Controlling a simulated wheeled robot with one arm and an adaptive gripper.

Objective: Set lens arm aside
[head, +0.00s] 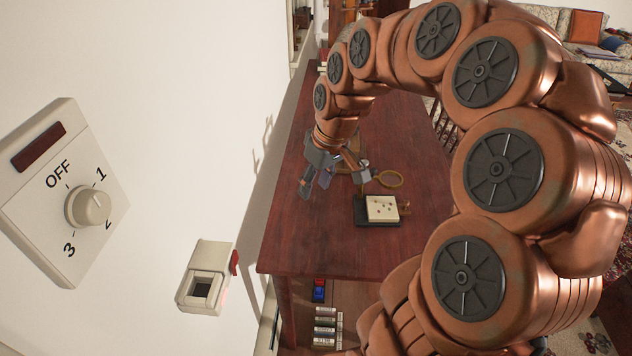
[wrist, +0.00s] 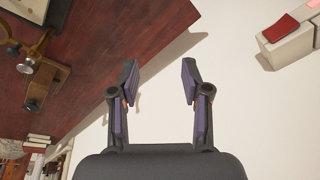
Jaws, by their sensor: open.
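The lens arm (head: 389,179) shows in the head view as a brass-coloured ring, reaching out over a small stand on the red-brown table. The stand has a dark base (head: 363,214) and a cream plate (head: 382,209) with small coloured spots. My gripper (head: 313,188) is left of the lens arm and apart from the ring, over the table's wall side. In the wrist view my gripper (wrist: 158,72) is open, with nothing between its fingers and the white wall behind them.
The table (head: 300,240) stands along the white wall; its near end is clear. A wall dial (head: 88,207) and a white box with a red part (head: 204,282) are on the left. A brass and wood object (wrist: 47,78) stands on the table in the wrist view.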

